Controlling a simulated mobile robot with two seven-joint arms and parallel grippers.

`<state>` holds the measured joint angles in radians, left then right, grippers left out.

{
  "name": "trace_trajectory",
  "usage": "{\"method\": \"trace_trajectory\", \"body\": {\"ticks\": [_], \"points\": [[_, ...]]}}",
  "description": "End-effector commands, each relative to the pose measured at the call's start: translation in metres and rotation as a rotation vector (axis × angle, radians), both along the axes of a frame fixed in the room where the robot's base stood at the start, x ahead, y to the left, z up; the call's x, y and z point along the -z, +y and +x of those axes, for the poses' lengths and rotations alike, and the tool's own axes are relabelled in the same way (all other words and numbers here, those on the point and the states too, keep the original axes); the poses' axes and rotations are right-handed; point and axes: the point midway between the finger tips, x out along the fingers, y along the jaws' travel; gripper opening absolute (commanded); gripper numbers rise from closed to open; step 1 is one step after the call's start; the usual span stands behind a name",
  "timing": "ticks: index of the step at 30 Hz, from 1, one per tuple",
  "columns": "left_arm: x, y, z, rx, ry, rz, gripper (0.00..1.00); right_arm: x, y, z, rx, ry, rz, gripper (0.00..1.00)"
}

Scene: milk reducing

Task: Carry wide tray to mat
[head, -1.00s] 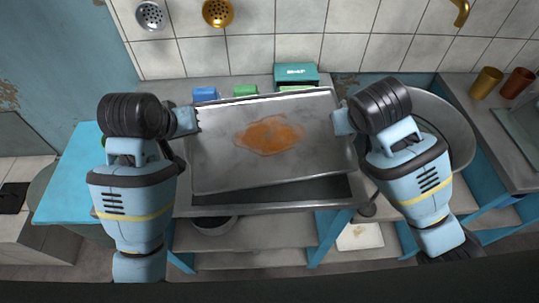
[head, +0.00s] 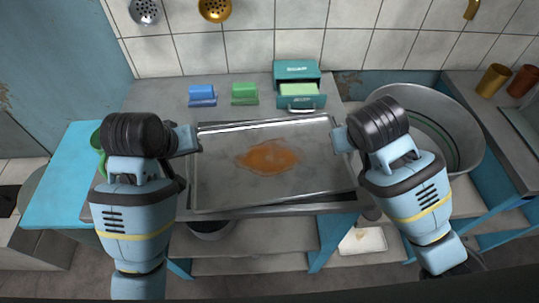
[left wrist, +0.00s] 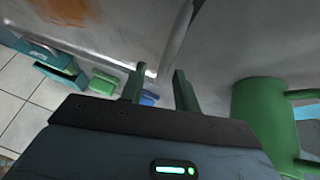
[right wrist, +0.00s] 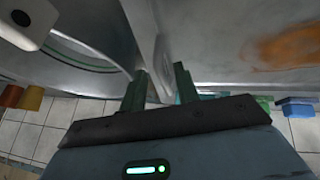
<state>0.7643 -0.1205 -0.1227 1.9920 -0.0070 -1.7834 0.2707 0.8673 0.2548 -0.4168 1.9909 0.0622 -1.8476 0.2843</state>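The wide tray (head: 225,190) is a grey metal tray with an orange-brown stain or liquid patch (head: 268,157) on its floor. It spans the space between my two grippers over the grey counter. My left gripper (head: 195,139) is at the tray's left side; in the left wrist view its fingers (left wrist: 160,88) straddle the tray's edge. My right gripper (head: 340,140) is at the right side; in the right wrist view its fingers (right wrist: 160,88) straddle that edge. I cannot make out a mat; the counter under the tray is mostly hidden.
Behind the tray stand a blue block (head: 202,95), a green block (head: 244,93) and a teal box with an open drawer (head: 298,90). A large round metal pot (head: 455,120) is at the right. A green mug (left wrist: 265,110) is beside my left gripper.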

Motion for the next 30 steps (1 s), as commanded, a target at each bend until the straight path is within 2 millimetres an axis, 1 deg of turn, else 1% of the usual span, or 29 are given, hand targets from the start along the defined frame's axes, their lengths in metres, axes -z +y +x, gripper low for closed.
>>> {"method": "trace_trajectory", "body": {"ticks": [5,8,11,27,30], "points": [[-0.003,0.0,-0.002,0.001,-0.001,0.0,0.31,0.0,0.001,0.0,-0.002,0.0,0.001,0.31],[-0.011,0.001,-0.006,0.0,-0.003,-0.001,0.31,0.0,0.001,0.0,-0.002,0.0,0.001,0.31],[-0.026,0.004,-0.014,-0.001,-0.005,0.0,0.31,0.0,0.001,0.0,-0.002,0.0,0.001,0.31],[-0.025,0.031,-0.112,0.0,0.0,0.001,0.31,0.0,0.001,0.0,-0.002,0.0,0.001,0.31],[-0.026,0.034,-0.119,0.0,-0.002,0.006,0.31,0.0,0.001,0.0,-0.002,0.0,0.001,0.31]]}}
